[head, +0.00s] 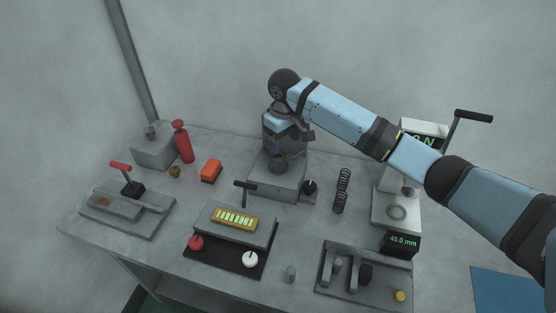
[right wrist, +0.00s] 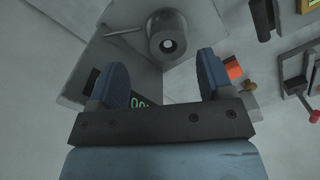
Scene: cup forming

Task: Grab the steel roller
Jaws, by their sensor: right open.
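My right gripper (head: 306,134) is high at the back of the bench, by the grey press-like machine (head: 290,182), well away from the small cylinder. In the right wrist view, its two blue fingers (right wrist: 165,68) are spread with nothing between them. Beyond them shows a thick grey cylinder (right wrist: 168,38) with a hole in its end, on the machine. My left gripper is not in view.
Black springs (head: 341,190), a red extinguisher-like bottle (head: 182,142) and an orange box (head: 211,170) stand farther back.

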